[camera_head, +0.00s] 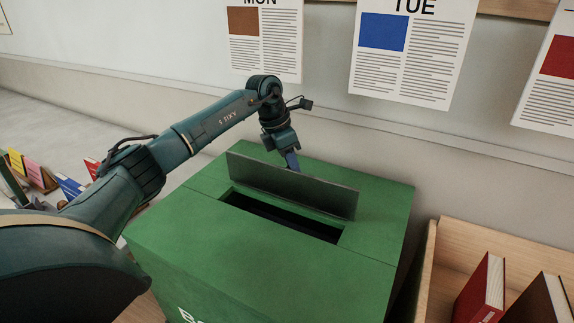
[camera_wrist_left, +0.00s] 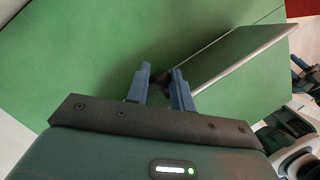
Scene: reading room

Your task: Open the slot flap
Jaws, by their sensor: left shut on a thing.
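The green box (camera_head: 270,262) has a long dark slot (camera_head: 283,217) in its top. The grey slot flap (camera_head: 290,186) stands raised, nearly upright, along the slot's far edge, and the slot is uncovered. In the left wrist view the flap (camera_wrist_left: 232,54) is a slanted panel with a pale edge. My left gripper (camera_head: 292,160) is behind the flap, its fingertips partly hidden by it. In the wrist view my left gripper (camera_wrist_left: 160,84) is shut on a small dark part at the flap, probably its handle. My right gripper is not in view.
A wooden crate (camera_head: 428,268) with a red book (camera_head: 481,290) and others stands right of the box. Printed sheets (camera_head: 412,50) hang on the wall behind. Colourful books (camera_head: 40,174) stand at the far left. The box top around the slot is clear.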

